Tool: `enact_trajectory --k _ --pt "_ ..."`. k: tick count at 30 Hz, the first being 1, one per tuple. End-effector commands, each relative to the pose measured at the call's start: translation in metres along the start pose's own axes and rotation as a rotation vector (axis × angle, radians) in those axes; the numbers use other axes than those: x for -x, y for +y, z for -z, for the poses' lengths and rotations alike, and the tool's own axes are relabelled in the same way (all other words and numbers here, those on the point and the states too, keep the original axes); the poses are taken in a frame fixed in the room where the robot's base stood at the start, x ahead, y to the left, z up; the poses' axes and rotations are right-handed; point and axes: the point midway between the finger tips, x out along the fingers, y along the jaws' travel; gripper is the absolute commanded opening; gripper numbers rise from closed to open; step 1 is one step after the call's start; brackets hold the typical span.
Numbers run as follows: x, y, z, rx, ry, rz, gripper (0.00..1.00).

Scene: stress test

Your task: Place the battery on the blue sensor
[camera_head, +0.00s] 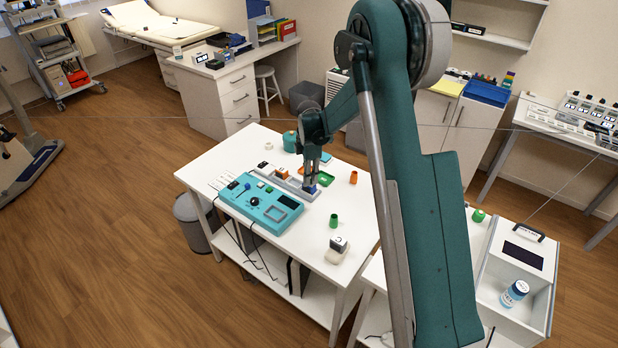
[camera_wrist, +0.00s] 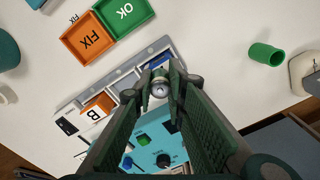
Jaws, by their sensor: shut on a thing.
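My gripper (camera_wrist: 160,84) is shut on the battery (camera_wrist: 160,90), whose round silvery end shows between the fingertips in the wrist view. In the head view my gripper (camera_head: 310,184) points down over the right end of a grey compartment tray (camera_head: 287,184). A blue piece, apparently the blue sensor (camera_wrist: 157,61), lies in the tray's end compartment just beyond the fingertips. It also shows as a blue patch (camera_head: 310,190) below the gripper in the head view. The fingers partly hide it. I cannot tell whether battery and sensor touch.
An orange block marked B (camera_wrist: 97,108) sits in the same tray. Orange FIX (camera_wrist: 88,39) and green OK (camera_wrist: 124,12) trays lie behind it. A teal device (camera_head: 258,204) stands in front. A green cup (camera_head: 333,221) and an orange cup (camera_head: 353,178) stand right.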

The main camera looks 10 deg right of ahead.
Motion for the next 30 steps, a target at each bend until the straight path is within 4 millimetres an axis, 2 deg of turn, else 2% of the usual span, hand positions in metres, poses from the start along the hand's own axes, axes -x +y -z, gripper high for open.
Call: enact_trajectory --k 3,4,7,22,30 --pt "-0.004 0.0 0.0 0.0 0.0 0.0 0.02" --pt "-0.003 0.0 0.0 0.0 0.0 0.0 0.18" --pt "-0.002 0.0 0.0 0.0 0.0 0.0 0.29" --pt "0.002 0.0 0.0 0.0 0.0 0.0 0.29" --pt "0.029 0.0 0.0 0.0 0.0 0.0 0.29"
